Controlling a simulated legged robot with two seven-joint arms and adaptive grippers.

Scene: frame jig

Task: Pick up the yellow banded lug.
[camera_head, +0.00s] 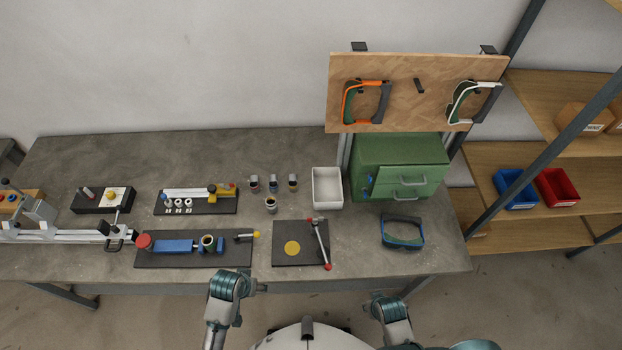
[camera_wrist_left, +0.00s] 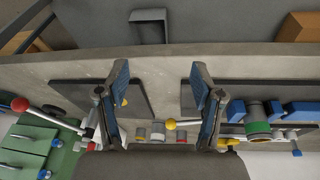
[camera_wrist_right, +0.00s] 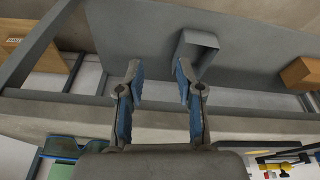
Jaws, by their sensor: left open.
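Several small grey banded lugs stand upright on the bench in the head view. Three form a row: a left lug (camera_head: 254,184), a middle lug (camera_head: 273,184) and a right lug (camera_head: 292,183). A front lug (camera_head: 270,205) stands closer to me. The bands are too small to tell surely which is yellow. Some of these lugs (camera_wrist_left: 157,132) show between my left fingers in the left wrist view. My left gripper (camera_wrist_left: 159,75) is open and empty at the bench's front edge, apart from the lugs. My right gripper (camera_wrist_right: 159,72) is open and empty, further right.
A jig board with a blue clamp (camera_head: 175,246) holds another lug (camera_head: 207,241). A dark plate (camera_head: 285,255) with a red-ended lever (camera_head: 319,243) lies right of it. The bench's back left is clear.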

